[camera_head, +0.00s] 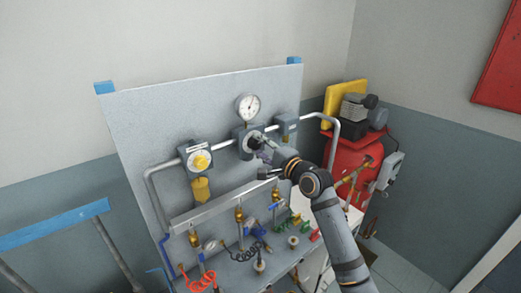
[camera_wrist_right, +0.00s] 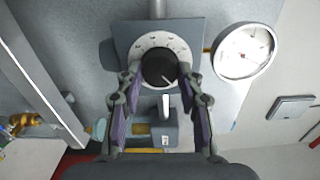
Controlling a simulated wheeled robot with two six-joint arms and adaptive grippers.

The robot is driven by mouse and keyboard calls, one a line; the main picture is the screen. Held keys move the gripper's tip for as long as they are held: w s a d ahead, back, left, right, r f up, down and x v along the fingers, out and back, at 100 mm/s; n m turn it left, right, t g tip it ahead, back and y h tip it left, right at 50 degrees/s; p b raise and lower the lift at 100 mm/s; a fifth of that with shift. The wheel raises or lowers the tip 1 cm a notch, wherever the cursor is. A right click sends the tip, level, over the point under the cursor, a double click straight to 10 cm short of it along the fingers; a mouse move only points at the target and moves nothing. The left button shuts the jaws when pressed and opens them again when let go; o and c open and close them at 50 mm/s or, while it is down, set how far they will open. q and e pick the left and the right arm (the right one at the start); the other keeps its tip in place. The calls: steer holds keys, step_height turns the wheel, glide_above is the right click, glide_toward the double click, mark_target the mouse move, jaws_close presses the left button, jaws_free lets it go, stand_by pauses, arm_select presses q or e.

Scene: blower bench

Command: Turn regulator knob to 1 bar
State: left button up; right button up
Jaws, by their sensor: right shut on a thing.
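The regulator knob (camera_wrist_right: 159,68) is black with a pale pointer line and sits in a white numbered dial (camera_wrist_right: 150,45) on a grey block. In the head view the regulator (camera_head: 247,141) is on the upright panel, partly hidden by my gripper. My right gripper (camera_wrist_right: 159,82) has its fingers on both sides of the knob and is shut on it. It also shows in the head view (camera_head: 262,143). The round white pressure gauge (camera_head: 248,107) is above the regulator. It also shows in the wrist view (camera_wrist_right: 244,51), its reading too small to tell. My left gripper is not in view.
A yellow-knobbed unit (camera_head: 200,160) is on the panel's left. Pipes, brass valves and coloured hoses (camera_head: 250,248) fill the area below. A red compressor tank (camera_head: 352,158) stands to the right, near my right arm.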

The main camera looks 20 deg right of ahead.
steer(key=n+b, duration=0.1)
steer(key=n, duration=0.2)
steer(key=n+b, duration=0.2)
steer(key=n, duration=0.1)
steer(key=shift+f+n, duration=0.2)
steer(key=shift+n, duration=0.1)
steer(key=n+b, duration=0.1)
steer(key=n, duration=0.2)
steer(key=shift+n+b, duration=0.3)
steer(key=shift+b, duration=0.05)
steer(key=n+b, duration=0.2)
steer(key=n, duration=0.1)
steer(key=shift+n, duration=0.3)
steer(key=n+b, duration=0.1)
steer(key=n, duration=0.2)
steer(key=shift+a+n+b, duration=0.1)
steer(key=shift+n+b, duration=0.2)
steer(key=shift+b, duration=0.05)
steer(key=n+b, duration=0.1)
steer(key=n, duration=0.2)
steer(key=shift+n+b, duration=0.3)
steer(key=shift+b, duration=0.05)
steer(key=n+b, duration=0.1)
steer(key=n, duration=0.2)
steer(key=shift+n, duration=0.3)
steer(key=shift+n+b, duration=0.75)
steer(key=shift+n, duration=0.65)
steer(key=shift+r, duration=0.1)
